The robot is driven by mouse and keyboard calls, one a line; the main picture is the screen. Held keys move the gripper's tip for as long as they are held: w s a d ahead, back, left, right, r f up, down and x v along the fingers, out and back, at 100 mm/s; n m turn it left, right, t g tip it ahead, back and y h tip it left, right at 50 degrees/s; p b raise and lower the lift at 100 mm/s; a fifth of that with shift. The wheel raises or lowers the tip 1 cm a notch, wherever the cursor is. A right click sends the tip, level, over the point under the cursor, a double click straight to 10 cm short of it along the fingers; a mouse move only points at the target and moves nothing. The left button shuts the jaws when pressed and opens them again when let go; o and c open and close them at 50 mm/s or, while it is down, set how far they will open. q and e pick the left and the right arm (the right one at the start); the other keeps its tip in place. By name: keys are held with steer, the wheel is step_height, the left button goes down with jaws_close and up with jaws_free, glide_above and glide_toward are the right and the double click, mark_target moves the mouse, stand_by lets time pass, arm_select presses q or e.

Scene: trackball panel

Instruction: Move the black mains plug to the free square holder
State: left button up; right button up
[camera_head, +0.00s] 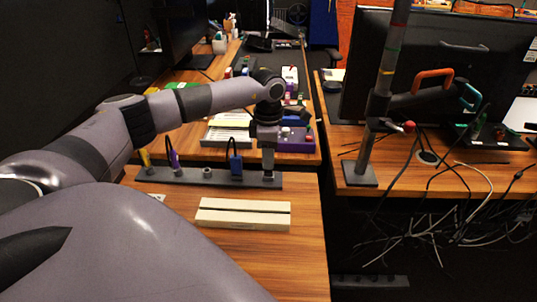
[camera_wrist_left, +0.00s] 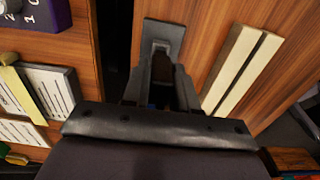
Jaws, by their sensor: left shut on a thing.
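My left gripper (camera_head: 268,163) points down at the right end of the dark grey holder rack (camera_head: 190,178). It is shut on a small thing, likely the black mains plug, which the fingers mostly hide. In the left wrist view the fingers (camera_wrist_left: 161,55) meet over the grey end of the rack (camera_wrist_left: 163,32). A short empty holder (camera_head: 207,172) stands near the rack's middle; its shape is too small to tell. Blue (camera_head: 236,164), purple (camera_head: 172,157) and yellow (camera_head: 145,158) plugs stand in other holders. My right gripper is not in view.
A pale grooved block (camera_head: 243,213) lies on the wooden table in front of the rack. A purple box (camera_head: 294,140) with a trackball and a white panel stand behind it. A monitor, a stand (camera_head: 361,173) and loose cables are at the right.

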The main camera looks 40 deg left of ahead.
arm_select(q)
steer(key=shift+f+b, duration=0.7)
steer(key=shift+f, duration=0.5)
steer(key=o, duration=1)
step_height(320, 180, up, 6)
steer(key=shift+r, duration=0.55)
